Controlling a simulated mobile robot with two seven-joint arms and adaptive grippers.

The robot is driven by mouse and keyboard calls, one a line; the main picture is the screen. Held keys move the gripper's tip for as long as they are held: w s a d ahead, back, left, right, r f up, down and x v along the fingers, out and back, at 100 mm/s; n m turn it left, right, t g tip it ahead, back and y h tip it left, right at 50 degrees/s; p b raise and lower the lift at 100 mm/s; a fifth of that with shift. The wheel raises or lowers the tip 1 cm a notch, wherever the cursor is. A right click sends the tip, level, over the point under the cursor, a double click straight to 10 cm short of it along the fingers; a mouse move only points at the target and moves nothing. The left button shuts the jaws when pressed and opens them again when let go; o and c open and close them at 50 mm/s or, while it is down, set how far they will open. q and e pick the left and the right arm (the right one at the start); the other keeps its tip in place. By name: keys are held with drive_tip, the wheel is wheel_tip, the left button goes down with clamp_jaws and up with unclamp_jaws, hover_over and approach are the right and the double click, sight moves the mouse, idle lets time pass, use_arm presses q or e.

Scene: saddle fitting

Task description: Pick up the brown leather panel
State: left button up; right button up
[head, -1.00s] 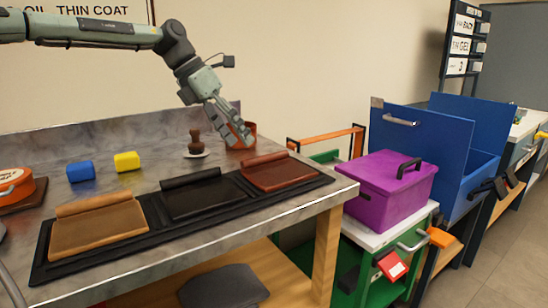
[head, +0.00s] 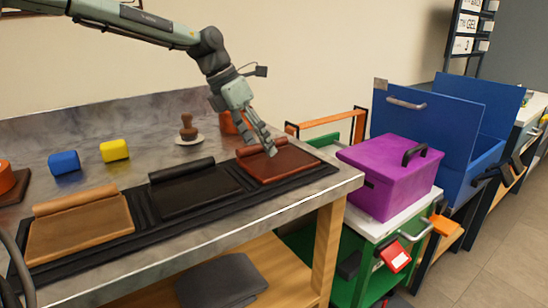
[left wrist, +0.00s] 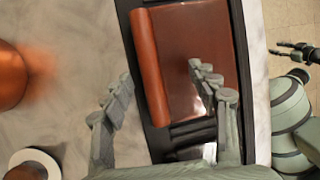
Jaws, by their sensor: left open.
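The brown leather panel (head: 285,164), reddish brown with a rolled back edge, lies in the right section of a black tray (head: 150,235) on the metal bench. My left gripper (head: 268,148) is over it, pointing down. In the left wrist view the panel (left wrist: 200,45) lies below my open left gripper (left wrist: 160,78), and its rolled edge shows between the spread fingers. The fingers hold nothing; I cannot tell whether they touch the leather. What looks like my right gripper (left wrist: 293,50) shows at the right edge of the left wrist view, its opening unclear.
A black panel (head: 195,193) and a tan panel (head: 80,225) lie left in the tray. An orange-brown cup (head: 229,124), a stamp on a saucer (head: 188,128) and yellow (head: 114,150) and blue (head: 64,162) blocks stand behind. A purple box (head: 390,180) is right, off the bench.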

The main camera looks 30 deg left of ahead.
use_arm(q)
drive_tip(key=shift+c, duration=0.4)
drive_tip(key=shift+f, duration=0.1)
drive_tip(key=c, duration=1.2)
clamp_jaws()
drive_tip(key=shift+s, duration=0.1)
drive_tip(key=shift+f, duration=0.15)
